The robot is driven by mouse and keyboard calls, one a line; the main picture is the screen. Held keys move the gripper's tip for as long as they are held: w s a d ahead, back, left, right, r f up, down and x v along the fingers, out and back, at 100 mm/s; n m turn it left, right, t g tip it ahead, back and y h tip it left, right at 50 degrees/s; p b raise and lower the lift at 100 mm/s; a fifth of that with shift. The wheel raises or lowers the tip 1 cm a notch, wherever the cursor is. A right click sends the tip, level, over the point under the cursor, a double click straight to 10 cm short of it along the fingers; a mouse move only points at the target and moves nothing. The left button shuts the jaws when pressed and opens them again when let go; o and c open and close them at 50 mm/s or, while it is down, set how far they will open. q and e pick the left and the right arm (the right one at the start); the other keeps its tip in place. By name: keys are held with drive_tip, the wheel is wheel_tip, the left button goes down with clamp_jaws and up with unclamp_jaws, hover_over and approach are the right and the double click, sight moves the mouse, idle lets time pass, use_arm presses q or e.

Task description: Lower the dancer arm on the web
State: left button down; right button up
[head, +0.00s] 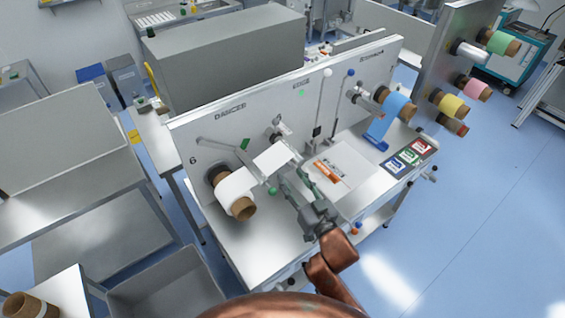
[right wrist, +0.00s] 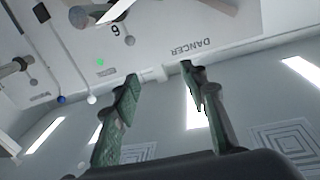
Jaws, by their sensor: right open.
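The machine's upright white panel carries the DANCER label (head: 230,112). Below the label, a thin grey arm (head: 218,145) runs to the right, towards the white web (head: 273,158); I take it for the dancer arm. Its far end is partly hidden by the web. The web comes off a white roll (head: 236,188) on a brown core. My right gripper (head: 293,176) is open and empty, in front of the panel near the web. In the right wrist view its green-padded fingers (right wrist: 159,90) are apart with nothing between them.
An orange-handled tool (head: 326,172) lies on a pale sheet on the bench deck. Red, green and blue labelled squares (head: 408,158) lie further right. A blue roll (head: 396,105) sits on the panel. Coloured rolls (head: 452,106) hang on a rack at right.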

drive_tip(key=p+x, duration=0.1)
drive_tip(key=x, duration=0.5)
drive_tip(key=shift+w, duration=0.4)
drive_tip(key=shift+a+f, duration=0.1)
drive_tip(key=shift+a, duration=0.05)
drive_tip(key=shift+c, duration=0.4)
clamp_jaws()
